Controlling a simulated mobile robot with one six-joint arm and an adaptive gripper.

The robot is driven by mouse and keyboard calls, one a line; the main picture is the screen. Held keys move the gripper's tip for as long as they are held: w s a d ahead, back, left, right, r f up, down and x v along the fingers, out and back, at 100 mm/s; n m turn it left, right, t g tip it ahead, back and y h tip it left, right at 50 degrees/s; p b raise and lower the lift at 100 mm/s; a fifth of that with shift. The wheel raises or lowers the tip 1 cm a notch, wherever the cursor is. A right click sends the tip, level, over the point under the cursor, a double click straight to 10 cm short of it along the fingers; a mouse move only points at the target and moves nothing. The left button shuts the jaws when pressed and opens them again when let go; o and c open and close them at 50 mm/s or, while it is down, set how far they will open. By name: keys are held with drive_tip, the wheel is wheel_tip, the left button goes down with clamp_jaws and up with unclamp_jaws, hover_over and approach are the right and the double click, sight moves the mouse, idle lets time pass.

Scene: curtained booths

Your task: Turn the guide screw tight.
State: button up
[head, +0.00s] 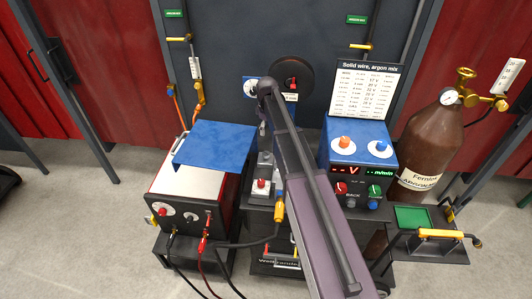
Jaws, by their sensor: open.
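The welding machine with a blue front panel (352,147) stands at the centre; its lit displays, knobs and buttons face me. A blue sheet or open lid (215,145) lies to its left. Between them is a recess with grey blocks and a red knob (261,184), partly behind my arm. I cannot make out the guide screw. My arm runs up from the bottom edge and bends near a dark round spool (293,76). My gripper cannot be made out; the arm hides what lies behind it.
A white-topped power unit (190,181) with red and black cables stands left. A brown gas cylinder (424,144) with brass valve and gauge stands right, near a green-lined tray (412,218) and a yellow-handled torch (450,234). Grey floor is open at lower left.

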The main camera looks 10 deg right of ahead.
sight(267, 154)
drive_tip(key=shift+f, duration=0.2)
wheel_tip(267, 154, down, 13)
drive_tip(key=b, duration=1.3)
drive_tip(key=shift+f+b, duration=0.2)
drive_tip(key=shift+b, duration=0.2)
clamp_jaws()
